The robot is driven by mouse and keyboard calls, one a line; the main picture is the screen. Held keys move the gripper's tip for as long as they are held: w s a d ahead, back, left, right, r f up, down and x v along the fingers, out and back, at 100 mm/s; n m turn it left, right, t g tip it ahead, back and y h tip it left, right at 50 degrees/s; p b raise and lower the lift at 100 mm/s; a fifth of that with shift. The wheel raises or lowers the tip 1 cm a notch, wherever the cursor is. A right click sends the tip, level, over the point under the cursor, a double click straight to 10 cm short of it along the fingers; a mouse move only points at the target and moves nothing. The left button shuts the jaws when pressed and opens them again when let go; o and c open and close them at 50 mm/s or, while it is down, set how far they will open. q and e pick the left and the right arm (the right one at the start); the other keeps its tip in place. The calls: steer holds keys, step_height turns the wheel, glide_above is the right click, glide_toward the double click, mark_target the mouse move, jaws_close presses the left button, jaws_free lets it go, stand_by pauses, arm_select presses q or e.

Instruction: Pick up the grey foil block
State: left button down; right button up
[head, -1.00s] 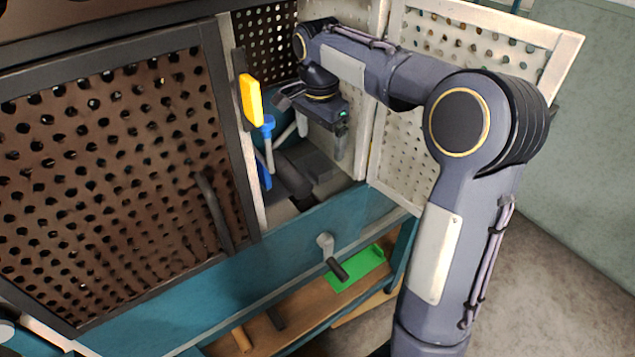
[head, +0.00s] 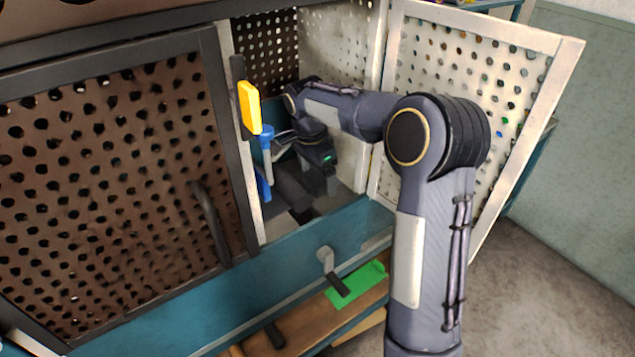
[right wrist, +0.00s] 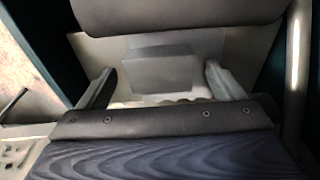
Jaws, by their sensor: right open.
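The grey foil block (right wrist: 160,72) shows in the right wrist view as a plain grey box on a pale surface inside the cabinet. My right gripper (right wrist: 160,69) is open, with one finger to the left and one to the right of the block. Gaps show between the block and both fingers, and I see no contact. In the head view my right gripper (head: 331,186) is low inside the cabinet, and the wrist and fingers largely hide the block there. My left gripper is not in view.
A dark grey roller (right wrist: 180,12) lies just beyond the block. The open perforated door (head: 465,95) stands right of my arm; the closed brown door (head: 110,180) is at left. Yellow (head: 249,107) and blue (head: 266,140) parts stand at the opening's left edge.

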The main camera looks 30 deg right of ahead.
steer(key=c, duration=1.1)
steer(key=shift+o, duration=0.2)
steer(key=shift+r, duration=0.1)
